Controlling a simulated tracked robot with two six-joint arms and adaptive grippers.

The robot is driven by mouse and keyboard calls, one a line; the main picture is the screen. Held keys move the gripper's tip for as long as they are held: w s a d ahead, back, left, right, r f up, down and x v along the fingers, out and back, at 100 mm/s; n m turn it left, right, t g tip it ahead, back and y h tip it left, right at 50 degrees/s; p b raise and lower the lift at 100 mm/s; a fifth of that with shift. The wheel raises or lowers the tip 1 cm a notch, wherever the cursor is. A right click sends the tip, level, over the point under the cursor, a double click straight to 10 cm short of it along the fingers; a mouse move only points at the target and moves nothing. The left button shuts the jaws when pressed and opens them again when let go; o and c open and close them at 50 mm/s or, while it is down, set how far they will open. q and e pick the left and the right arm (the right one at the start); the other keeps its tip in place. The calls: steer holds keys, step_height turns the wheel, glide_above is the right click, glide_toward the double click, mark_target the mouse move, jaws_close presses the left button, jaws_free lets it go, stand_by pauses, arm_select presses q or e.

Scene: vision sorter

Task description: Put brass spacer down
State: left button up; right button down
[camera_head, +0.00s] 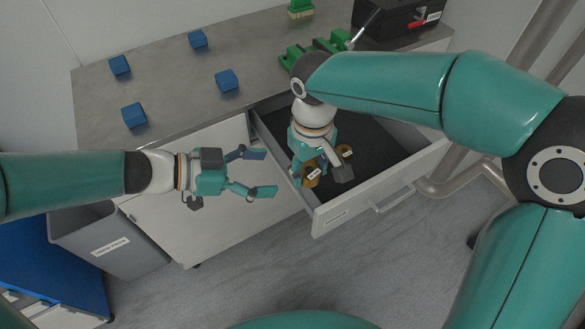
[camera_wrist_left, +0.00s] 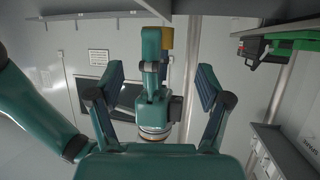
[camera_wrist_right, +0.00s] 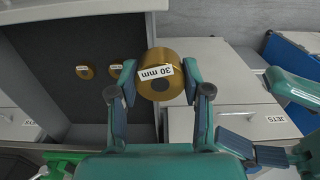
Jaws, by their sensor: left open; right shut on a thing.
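My right gripper (camera_head: 322,174) is shut on a brass spacer (camera_head: 311,179), a gold ring labelled "30 mm" in the right wrist view (camera_wrist_right: 155,57). The gripper points down over the front left part of the open drawer (camera_head: 403,172); the spacer's height above the drawer floor is hard to tell. My left gripper (camera_head: 265,173) is open and empty, left of the drawer. The held spacer also shows in the left wrist view (camera_wrist_left: 167,38).
Several blue cubes (camera_head: 227,80) stand on the grey counter (camera_head: 165,92). Green parts (camera_head: 293,55) and a black toolbox (camera_head: 400,18) stand at its right. A grey bin (camera_head: 115,240) stands below left. The drawer's front wall and left wall are close to my right gripper.

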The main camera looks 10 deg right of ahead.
mark_target(311, 172)
arm_select(q)
steer(key=x, duration=1.1)
steer(key=shift+a, duration=0.1)
steer(key=shift+c, duration=0.3)
steer(key=shift+w, duration=0.1)
steer(key=c, duration=1.3)
jaws_close()
arm_select(e)
steer(key=shift+c, duration=2.2)
jaws_free()
steer(key=shift+s, duration=0.1)
